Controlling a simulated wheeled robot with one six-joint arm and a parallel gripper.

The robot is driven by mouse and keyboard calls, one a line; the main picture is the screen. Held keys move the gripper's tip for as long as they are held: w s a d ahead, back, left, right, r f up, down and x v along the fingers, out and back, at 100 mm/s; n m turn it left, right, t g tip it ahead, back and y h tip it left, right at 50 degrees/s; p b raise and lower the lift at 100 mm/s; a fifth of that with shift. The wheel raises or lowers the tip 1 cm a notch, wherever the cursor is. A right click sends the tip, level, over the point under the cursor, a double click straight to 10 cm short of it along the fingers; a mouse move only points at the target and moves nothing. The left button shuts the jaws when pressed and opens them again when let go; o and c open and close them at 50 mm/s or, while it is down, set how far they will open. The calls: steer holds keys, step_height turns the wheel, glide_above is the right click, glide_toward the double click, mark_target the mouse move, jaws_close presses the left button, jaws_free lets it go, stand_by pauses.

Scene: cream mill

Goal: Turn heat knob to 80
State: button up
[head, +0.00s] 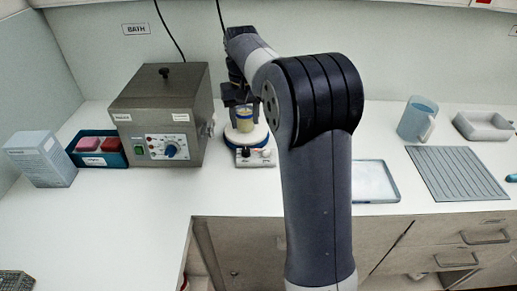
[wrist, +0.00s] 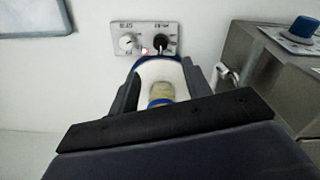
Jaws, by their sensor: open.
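A round white hotplate (head: 236,136) stands on the bench with a small beaker (head: 245,120) of yellowish contents on it. Its front panel (wrist: 145,53) has a black knob (wrist: 160,43) and a white knob (wrist: 127,43), with a small red light between them. The panel lettering is upside down and blurred in the wrist view, so I cannot read which knob is heat or its setting. My gripper (head: 238,97) is above the hotplate. In the wrist view its open fingers (wrist: 162,78) stand apart on either side of the beaker, and the knobs lie beyond the fingertips.
A grey metal bath (head: 160,105) with a blue knob (head: 171,150) stands close left of the hotplate. A blue crate (head: 98,160) and a white box (head: 40,158) are further left. A shallow tray (head: 375,198), a ribbed mat (head: 455,172) and a jug (head: 416,120) lie to the right.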

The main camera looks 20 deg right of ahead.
mark_target(246, 149)
steer(key=shift+n, duration=0.4)
step_height(246, 149, down, 11)
steer(key=shift+r, duration=0.15)
steer(key=shift+c, duration=0.5)
